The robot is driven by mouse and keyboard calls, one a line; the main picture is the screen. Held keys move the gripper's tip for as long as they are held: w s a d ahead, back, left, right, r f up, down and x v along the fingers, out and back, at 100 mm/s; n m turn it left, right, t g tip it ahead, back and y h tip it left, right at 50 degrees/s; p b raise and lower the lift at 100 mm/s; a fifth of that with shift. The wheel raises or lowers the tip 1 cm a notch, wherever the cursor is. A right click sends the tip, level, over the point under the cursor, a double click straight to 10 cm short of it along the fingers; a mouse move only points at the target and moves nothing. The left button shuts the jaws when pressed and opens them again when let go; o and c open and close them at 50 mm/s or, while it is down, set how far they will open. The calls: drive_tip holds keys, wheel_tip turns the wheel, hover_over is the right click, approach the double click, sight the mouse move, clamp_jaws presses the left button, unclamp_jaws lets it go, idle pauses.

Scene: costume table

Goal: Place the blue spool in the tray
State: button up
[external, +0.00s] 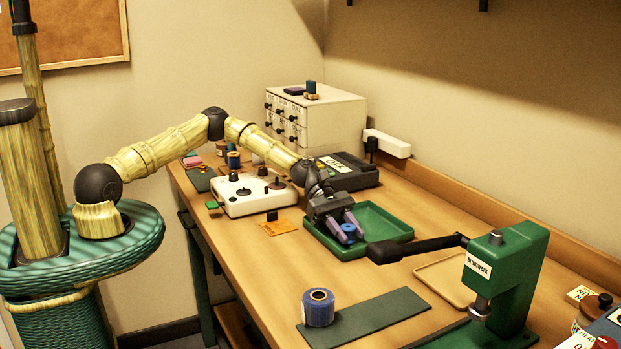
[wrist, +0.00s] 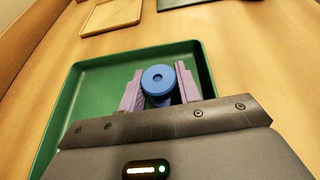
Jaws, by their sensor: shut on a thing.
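My gripper (external: 347,230) is shut on a small blue spool (external: 348,229), with its purple fingers on either side of it. The green tray (external: 385,219) lies on the table beneath and around the gripper. In the wrist view the tray's rim (wrist: 68,100) surrounds the fingers, and the spool appears over the tray's floor, near one end wall. I cannot tell whether the spool touches the tray floor.
A larger blue roll (external: 318,307) stands by a dark green mat (external: 375,315) near the front. A green press (external: 505,275) with a black lever reaches toward the tray's right side. A white control box (external: 250,196) stands left of the tray. A shallow wooden tray (external: 447,279) lies to the right.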

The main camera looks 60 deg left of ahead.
drive_tip(key=o, duration=0.9)
drive_tip(key=shift+o, duration=0.2)
drive_tip(key=v, duration=1.2)
drive_tip(key=shift+b, duration=0.35)
